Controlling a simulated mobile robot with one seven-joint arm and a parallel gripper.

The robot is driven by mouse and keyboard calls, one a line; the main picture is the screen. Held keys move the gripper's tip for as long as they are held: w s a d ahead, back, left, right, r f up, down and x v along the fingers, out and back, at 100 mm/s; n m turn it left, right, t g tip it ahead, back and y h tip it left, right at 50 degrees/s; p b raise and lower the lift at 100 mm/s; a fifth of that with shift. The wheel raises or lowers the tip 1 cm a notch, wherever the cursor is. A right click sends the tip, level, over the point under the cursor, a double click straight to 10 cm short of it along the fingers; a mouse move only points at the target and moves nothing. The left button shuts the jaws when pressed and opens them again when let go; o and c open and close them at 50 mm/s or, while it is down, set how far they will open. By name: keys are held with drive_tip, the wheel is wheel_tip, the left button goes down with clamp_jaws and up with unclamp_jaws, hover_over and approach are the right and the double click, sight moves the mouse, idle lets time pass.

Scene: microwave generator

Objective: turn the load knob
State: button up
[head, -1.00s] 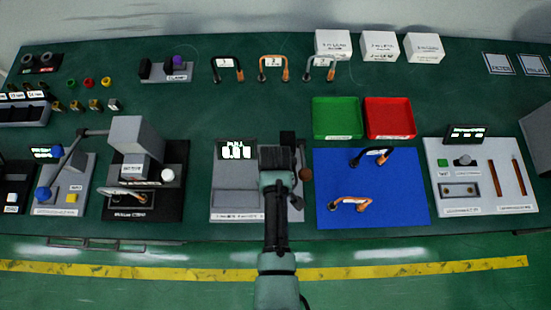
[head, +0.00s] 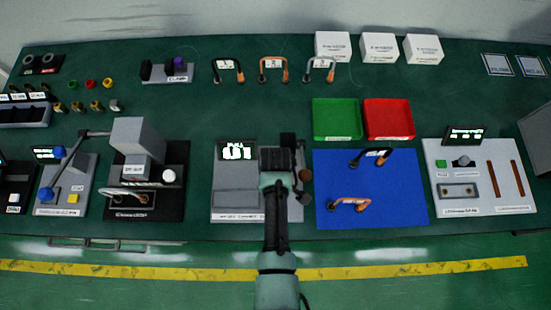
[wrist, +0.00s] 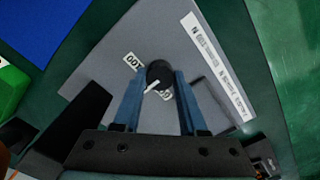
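The load knob (wrist: 159,75) is a round black knob with a white pointer line on a grey panel (wrist: 108,68). It shows in the wrist view, with small white labels beside it, partly covered. My gripper (wrist: 160,80) has its two blue fingers on either side of the knob, with the tips against its sides and almost no gap. In the head view the grey panel (head: 237,170) stands at the middle front of the table, with a lit display (head: 237,150). My arm hides the knob there.
A blue mat (head: 410,195) with two cable loops lies right of the panel. Green (head: 337,119) and red (head: 388,118) trays stand behind it. A black-based device (head: 160,205) stands to the left.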

drive_tip(key=o, duration=0.4)
drive_tip(key=shift+r, duration=0.1)
wheel_tip(320, 180, up, 13)
drive_tip(key=shift+f+b, duration=0.1)
drive_tip(key=shift+b, duration=0.35)
idle(0.5)
